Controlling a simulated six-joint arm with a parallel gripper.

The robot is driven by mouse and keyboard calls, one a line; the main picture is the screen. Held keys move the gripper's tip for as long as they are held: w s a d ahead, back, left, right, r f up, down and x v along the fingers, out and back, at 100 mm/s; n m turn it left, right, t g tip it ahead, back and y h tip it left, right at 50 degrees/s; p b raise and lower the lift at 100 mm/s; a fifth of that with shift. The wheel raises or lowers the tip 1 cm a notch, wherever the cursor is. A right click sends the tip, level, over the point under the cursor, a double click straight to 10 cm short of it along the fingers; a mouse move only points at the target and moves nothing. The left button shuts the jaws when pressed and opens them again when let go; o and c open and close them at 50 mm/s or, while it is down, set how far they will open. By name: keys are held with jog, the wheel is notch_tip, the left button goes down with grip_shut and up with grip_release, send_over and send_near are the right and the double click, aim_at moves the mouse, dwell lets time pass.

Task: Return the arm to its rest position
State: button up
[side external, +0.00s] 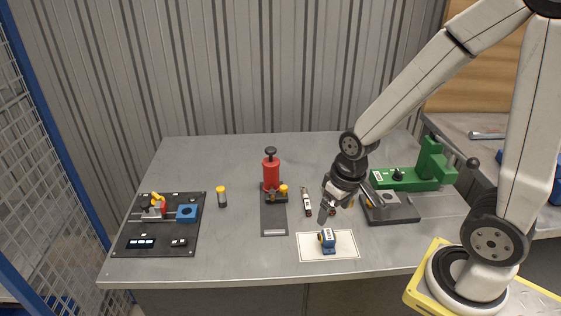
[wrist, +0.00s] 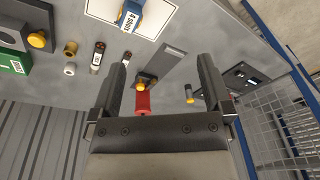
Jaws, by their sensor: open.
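My gripper (side external: 348,208) hangs over the right half of the grey table (side external: 185,160), with its jaws apart. In the side view it is above and right of the white card (side external: 345,252), in front of the green press (side external: 405,178). The wrist view also shows my gripper (wrist: 162,80), its two fingers spread wide with nothing gripped between them. A red cylinder with a black knob (side external: 271,172) stands beyond on a dark base; it shows partly in the wrist view (wrist: 143,103) behind the gripper body. My arm is bent forward over the table.
A slim white-and-black tool (side external: 307,202) and a yellow-topped cylinder (side external: 222,197) stand apart. A black fixture board (side external: 160,225) lies left. Mesh fencing (side external: 40,150) borders the left.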

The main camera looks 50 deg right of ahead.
jog(key=shift+w+a+r+n+t, duration=0.4)
jog(key=shift+a+r+n, duration=0.15)
jog(key=shift+r+n, duration=0.15)
dwell(0.8)
